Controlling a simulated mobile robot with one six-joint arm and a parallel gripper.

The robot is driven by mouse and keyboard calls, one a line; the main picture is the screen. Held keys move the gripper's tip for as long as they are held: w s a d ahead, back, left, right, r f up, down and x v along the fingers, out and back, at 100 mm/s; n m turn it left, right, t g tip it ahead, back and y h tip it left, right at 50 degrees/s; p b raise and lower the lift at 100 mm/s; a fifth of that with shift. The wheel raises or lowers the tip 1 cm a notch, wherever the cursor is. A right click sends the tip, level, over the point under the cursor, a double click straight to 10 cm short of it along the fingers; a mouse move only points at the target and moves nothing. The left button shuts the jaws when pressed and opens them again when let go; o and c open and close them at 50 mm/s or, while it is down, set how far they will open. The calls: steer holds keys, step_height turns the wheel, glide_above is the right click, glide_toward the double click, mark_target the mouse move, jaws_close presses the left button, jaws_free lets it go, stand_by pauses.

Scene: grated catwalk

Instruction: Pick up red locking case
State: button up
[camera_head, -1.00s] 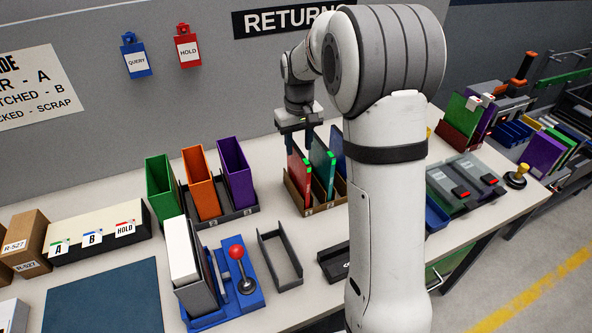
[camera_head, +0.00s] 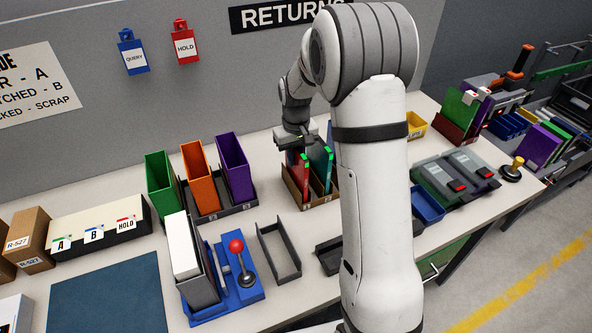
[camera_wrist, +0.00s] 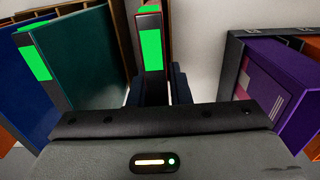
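The red locking case (camera_head: 301,173), with a green patch on its edge, stands upright in a brown open holder (camera_head: 306,199) on the bench. In the wrist view the case (camera_wrist: 152,48) shows edge-on, with a bright green label and a thin red border. My gripper (camera_head: 300,152) is down at the top of the case. In the wrist view its two dark fingers (camera_wrist: 157,88) stand one on each side of the case, close to it. Whether they press on it cannot be told. My arm hides part of the holder's right side.
A teal case (camera_head: 321,167) stands just right of the red one in the holder. Green, orange and purple binders (camera_head: 235,170) stand to the left. An empty dark tray (camera_head: 279,251) and a blue fixture with a red-knobbed lever (camera_head: 237,262) are in front.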

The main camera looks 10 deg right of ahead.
jaws_close()
